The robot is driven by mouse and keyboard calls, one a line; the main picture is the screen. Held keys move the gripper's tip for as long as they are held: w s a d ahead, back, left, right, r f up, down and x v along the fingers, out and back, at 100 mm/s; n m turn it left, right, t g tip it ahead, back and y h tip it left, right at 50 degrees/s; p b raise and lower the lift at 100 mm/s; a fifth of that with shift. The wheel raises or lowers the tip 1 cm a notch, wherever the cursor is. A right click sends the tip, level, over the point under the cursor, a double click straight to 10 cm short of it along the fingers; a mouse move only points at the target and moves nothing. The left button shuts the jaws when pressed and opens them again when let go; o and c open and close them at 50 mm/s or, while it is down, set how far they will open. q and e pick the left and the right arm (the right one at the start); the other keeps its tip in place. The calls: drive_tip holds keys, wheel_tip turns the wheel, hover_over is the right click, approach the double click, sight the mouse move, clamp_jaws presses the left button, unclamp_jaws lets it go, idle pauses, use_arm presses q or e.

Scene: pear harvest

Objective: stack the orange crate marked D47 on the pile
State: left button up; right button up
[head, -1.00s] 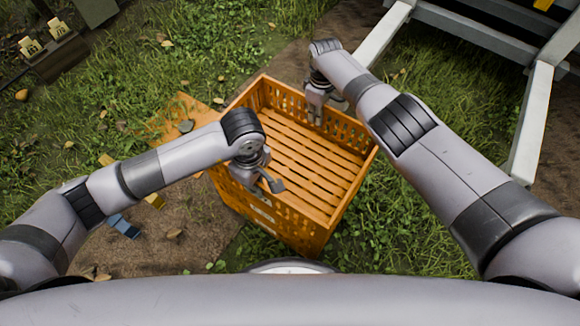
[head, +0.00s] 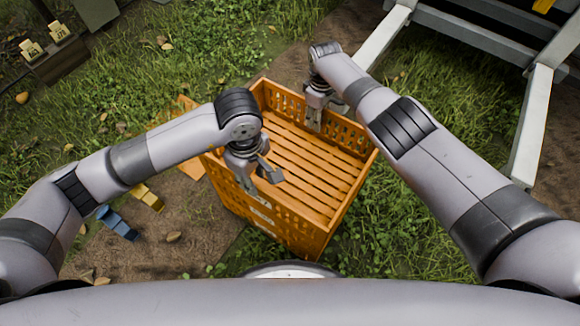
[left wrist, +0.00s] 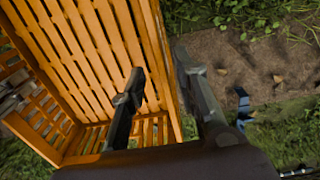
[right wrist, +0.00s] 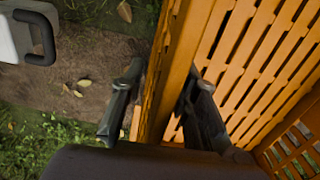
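An orange slatted crate (head: 318,185) stands empty below my arms. Pale labels show on its near-left wall, too small to read. My left gripper (head: 259,180) is at that wall's rim. In the left wrist view its open fingers (left wrist: 163,98) are on either side of the crate wall (left wrist: 158,50), with gaps. My right gripper (head: 316,115) is at the far wall. In the right wrist view its fingers (right wrist: 157,100) straddle the wall (right wrist: 178,60), with a gap on the outer side. I cannot make out a pile in these views.
An orange piece (head: 193,170) lies left of the crate, partly hidden by my left arm. Blue (head: 117,222) and yellow (head: 147,196) objects lie on the dirt. A pale metal frame (head: 535,110) stands at right. Grass is open beyond the crate.

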use_arm(q)
wheel_tip(320, 180, up, 6)
drive_tip(key=shift+f, duration=0.1)
use_arm(e)
drive_tip(key=shift+r, duration=0.15)
wheel_tip(320, 180, up, 12)
drive_tip(key=shift+f, duration=0.1)
use_arm(q)
drive_tip(key=shift+r, duration=0.35)
idle(0.5)
